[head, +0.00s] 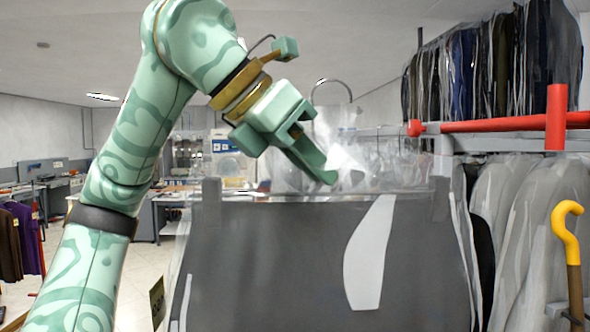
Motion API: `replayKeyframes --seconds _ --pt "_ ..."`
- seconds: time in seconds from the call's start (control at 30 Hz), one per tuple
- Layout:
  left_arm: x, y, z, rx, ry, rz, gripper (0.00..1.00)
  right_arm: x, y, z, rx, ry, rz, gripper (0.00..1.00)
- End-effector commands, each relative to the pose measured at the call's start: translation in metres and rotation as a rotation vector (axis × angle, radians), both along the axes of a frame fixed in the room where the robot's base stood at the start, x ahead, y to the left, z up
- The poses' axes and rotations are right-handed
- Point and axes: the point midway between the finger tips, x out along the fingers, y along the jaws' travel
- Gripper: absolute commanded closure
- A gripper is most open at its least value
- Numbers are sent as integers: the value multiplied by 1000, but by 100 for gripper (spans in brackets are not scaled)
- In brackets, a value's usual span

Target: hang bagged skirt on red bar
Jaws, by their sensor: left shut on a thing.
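The bagged skirt (290,265) is dark grey under clear plastic. It hangs in front of me and fills the lower middle of the head view, with clips at its top corners. A thin hanger hook (331,82) rises above the bunched plastic. My left gripper (317,147) is shut at the top of the bagged skirt, by the gathered plastic below the hook; the exact grip point is hard to see. The red bar (490,124) is at the upper right, apart from the hook, which is left of its near end. My right gripper is not in view.
Bagged dark garments (490,65) hang high at the right, above the red bar. More bagged grey garments (530,215) hang below it. A yellow-handled cane (567,235) stands at the far right. Worktables and dark and purple clothes (25,240) are at the left.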

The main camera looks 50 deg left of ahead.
Motion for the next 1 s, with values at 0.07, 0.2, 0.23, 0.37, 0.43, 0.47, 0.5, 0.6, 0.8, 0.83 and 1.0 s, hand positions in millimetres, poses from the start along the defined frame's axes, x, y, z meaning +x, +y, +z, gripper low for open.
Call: replayKeyframes --seconds 0.07,0.2,0.23,0.37,0.43,0.47,0.5,0.6,0.8,0.83,1.0 --pt "5 -4 0 1 0 -2 100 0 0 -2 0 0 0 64" --pt "12 -10 0 1 1 -2 100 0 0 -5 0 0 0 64" --pt "14 -11 0 1 0 -2 100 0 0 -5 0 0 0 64" --pt "21 -17 -1 0 0 -1 100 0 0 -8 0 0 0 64" --pt "25 -20 -1 0 0 -1 100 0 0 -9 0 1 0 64" --pt "26 -21 0 1 0 -1 100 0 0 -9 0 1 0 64" --pt "29 -23 0 1 0 -1 100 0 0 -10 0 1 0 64" --pt "34 -27 0 -1 0 -1 100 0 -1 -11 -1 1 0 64" --pt "45 -36 -1 0 1 -1 100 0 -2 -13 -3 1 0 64" --pt "47 -37 -1 0 1 -1 100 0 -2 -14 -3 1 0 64" --pt "56 -44 0 0 0 -1 100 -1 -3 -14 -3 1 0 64"
